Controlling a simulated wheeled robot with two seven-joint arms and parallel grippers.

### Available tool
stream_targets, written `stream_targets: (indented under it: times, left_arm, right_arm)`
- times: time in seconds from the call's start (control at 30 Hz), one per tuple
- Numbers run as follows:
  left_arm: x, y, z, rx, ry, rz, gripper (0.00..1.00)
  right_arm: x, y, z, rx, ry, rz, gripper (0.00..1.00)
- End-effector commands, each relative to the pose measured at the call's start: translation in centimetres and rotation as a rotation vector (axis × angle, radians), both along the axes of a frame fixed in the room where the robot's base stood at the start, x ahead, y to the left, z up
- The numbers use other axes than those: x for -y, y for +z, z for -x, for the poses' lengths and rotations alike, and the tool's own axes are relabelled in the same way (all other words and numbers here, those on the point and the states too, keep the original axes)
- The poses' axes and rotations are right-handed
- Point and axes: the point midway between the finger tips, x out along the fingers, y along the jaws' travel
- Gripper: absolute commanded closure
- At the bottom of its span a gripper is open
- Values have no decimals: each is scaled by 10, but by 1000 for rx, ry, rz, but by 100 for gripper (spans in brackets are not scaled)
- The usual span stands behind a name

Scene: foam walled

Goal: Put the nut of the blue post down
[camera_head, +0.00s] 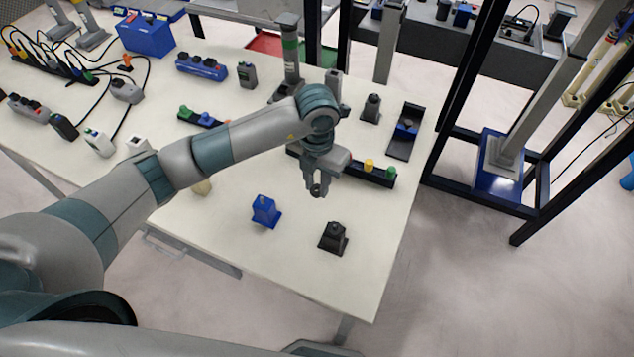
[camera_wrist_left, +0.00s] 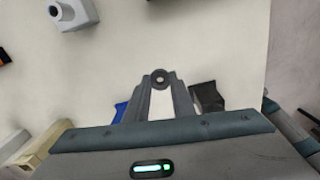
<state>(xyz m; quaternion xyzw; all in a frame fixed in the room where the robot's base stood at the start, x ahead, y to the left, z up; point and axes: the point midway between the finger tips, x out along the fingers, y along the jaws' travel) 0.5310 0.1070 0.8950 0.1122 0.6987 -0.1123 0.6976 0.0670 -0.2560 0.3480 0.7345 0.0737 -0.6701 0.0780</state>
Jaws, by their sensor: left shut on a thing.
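My left gripper (camera_head: 317,188) is shut on a small dark round nut (camera_head: 316,191), held above the white table. In the left wrist view the nut (camera_wrist_left: 160,79) sits between the fingertips, its hole facing the camera. The blue post (camera_head: 264,211) stands upright on the table, left of and nearer than the gripper in the head view. A corner of it shows beside the fingers in the left wrist view (camera_wrist_left: 121,112). My right gripper is not in view.
A black post (camera_head: 333,237) stands right of the blue one, near the table's (camera_head: 300,270) edge. A dark rack with coloured pegs (camera_head: 369,167) lies behind the gripper. Bare tabletop surrounds both posts. Tall dark frames (camera_head: 460,100) stand beyond the right edge.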

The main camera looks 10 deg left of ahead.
Motion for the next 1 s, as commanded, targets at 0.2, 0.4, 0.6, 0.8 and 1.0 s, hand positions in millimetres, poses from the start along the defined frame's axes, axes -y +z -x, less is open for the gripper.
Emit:
stream_targets:
  times: [0.2, 0.4, 0.6, 0.8, 1.0]
  left_arm:
    - [-5, -14, -24, -1, 1, 0, 100]
    - [-6, -18, -29, 1, 0, 0, 100]
    - [-6, -18, -28, 1, 0, 0, 100]
    - [-6, -29, -27, -2, 0, 0, 100]
    - [-6, -52, -28, -1, 1, 1, 100]
  right_arm:
    - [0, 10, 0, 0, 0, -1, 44]
    - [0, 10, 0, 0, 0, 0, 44]
    - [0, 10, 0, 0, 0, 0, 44]
    - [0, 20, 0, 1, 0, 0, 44]
    - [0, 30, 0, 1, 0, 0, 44]
